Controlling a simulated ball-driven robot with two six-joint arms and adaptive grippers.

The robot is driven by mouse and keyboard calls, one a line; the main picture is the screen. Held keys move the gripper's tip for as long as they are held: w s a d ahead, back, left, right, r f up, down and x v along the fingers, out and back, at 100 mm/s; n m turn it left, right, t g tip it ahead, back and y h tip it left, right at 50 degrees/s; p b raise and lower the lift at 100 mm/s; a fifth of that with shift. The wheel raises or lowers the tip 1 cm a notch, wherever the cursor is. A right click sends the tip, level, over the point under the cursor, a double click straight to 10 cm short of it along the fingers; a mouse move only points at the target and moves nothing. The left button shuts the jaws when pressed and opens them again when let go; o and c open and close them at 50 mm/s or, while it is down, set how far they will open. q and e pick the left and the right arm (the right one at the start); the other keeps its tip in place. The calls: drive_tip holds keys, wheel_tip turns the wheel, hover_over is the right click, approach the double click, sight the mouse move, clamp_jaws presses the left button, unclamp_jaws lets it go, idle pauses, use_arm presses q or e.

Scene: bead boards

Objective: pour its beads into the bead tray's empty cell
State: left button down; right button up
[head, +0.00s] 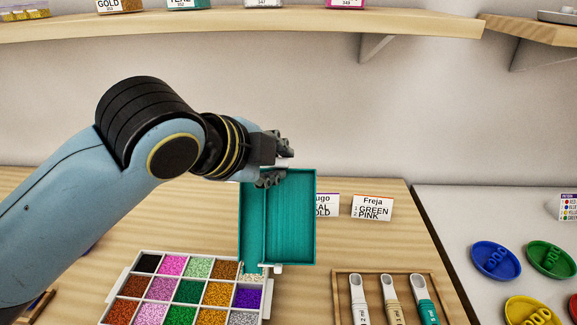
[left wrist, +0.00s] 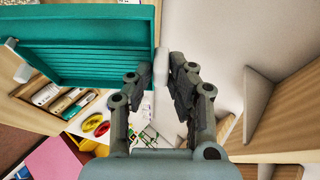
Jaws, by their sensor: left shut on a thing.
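My left gripper (head: 275,165) is shut on a teal box (head: 290,222) by a pale part at its upper edge. The box is tipped steeply, with its ribbed teal side facing the head view. In the left wrist view the box (left wrist: 90,60) fills the upper left, beside the fingertips (left wrist: 162,85). The white bead tray (head: 136,262) lies below, its cells full of coloured beads. The box's lower edge hangs over the tray's back right cell (head: 250,277), where some pale speckles show. Whether beads are falling there, I cannot tell. My right gripper is out of view.
Name cards (head: 372,207) stand behind the box. A wooden tray (head: 343,290) with several scoops lies right of the bead tray. Blue (head: 496,260) and green (head: 551,258) dishes sit on the pale table at right. A shelf (head: 240,24) runs along the wall above.

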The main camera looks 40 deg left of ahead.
sight(271, 186)
use_arm(q)
drive_tip(key=shift+s+f+b, duration=0.25)
drive_tip(key=shift+f+b, duration=0.15)
drive_tip(key=shift+f, duration=0.15)
drive_tip(key=shift+s+f, duration=0.25)
drive_tip(key=shift+f, duration=0.3)
drive_tip(key=shift+w+a+f+h+b, duration=0.15)
drive_tip(key=shift+w+f+h+b, duration=0.2)
drive_tip(key=shift+f+b, duration=0.45)
drive_tip(key=shift+w+a+f+g+b, duration=0.15)
drive_tip(key=shift+a+g+b, duration=0.2)
drive_tip(key=shift+b, duration=0.35)
drive_tip(key=shift+w+a+f+g+h+p, duration=0.35)
drive_tip(key=shift+w+g+h+p, duration=0.25)
drive_tip(key=shift+p, duration=0.4)
drive_tip(key=w+a+f+n+g+h+p, duration=0.1)
drive_tip(key=w+a+f+g+h+p, duration=0.1)
drive_tip(key=w+a+f+g+h, duration=0.1)
drive_tip(key=shift+w+a+f+n+g+p, duration=0.35)
drive_tip(key=shift+w+a+f+g, duration=0.25)
drive_tip(key=shift+w+g, duration=0.65)
